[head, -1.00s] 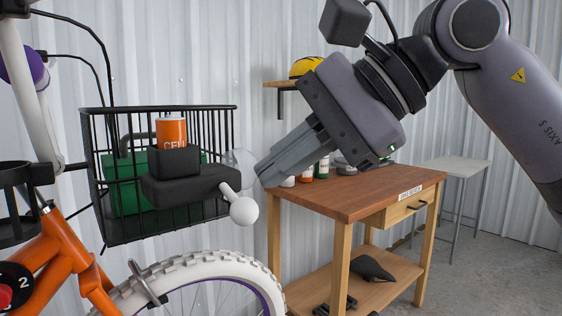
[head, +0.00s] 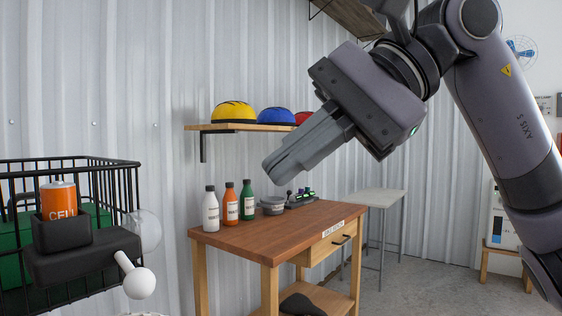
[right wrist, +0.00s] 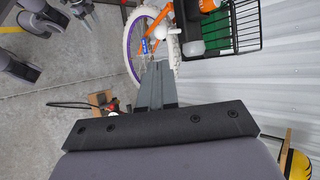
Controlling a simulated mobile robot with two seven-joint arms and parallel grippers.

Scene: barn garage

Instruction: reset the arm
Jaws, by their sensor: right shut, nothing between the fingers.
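My right gripper (head: 284,168) comes in from the upper right in the head view, with its fingers together and nothing between them. It hangs in the air above and in front of the wooden workbench (head: 302,232), apart from it. In the right wrist view, the closed fingers (right wrist: 157,75) point toward the bicycle's white-tyred wheel (right wrist: 133,48). An orange cell (head: 58,198) sits upright in a black holder (head: 75,258) at the front of the bike basket (head: 120,168), to the gripper's left. My left gripper does not show in the head view.
White (head: 210,212), orange (head: 231,206) and green (head: 247,202) bottles stand on the bench beside a grey bowl (head: 272,206). Yellow (head: 233,112) and blue (head: 276,116) helmets sit on a wall shelf (head: 230,128).

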